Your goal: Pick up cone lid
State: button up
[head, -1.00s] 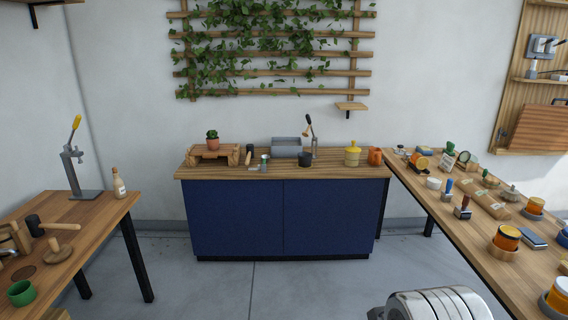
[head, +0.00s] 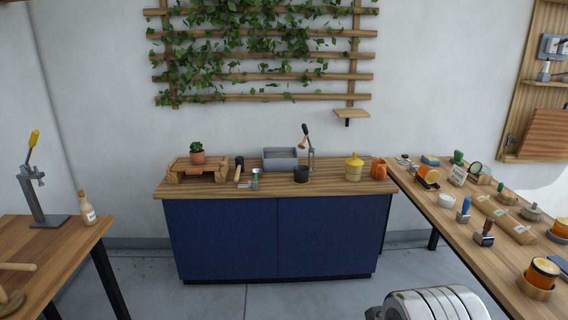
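I cannot tell for sure which thing is the cone lid. A yellow jar with a pointed yellow top (head: 354,166) stands on the wooden top of the blue cabinet, toward its right end. A small grey cone-shaped piece with a knob (head: 531,212) lies on the right-hand table. A similar small piece (head: 507,197) lies a little to its left. Only a silver part of my arm shows at the bottom; my gripper is out of view.
The blue cabinet (head: 277,238) stands ahead against the wall, with a grey bin (head: 281,159), a black cup (head: 301,174) and an orange pot (head: 379,169) on top. The right table holds many jars and stamps. A lever press (head: 40,190) stands on the left table. Floor before the cabinet is clear.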

aim_at(354, 161)
jog(key=i, duration=3.35)
jog(key=u, duration=0.15)
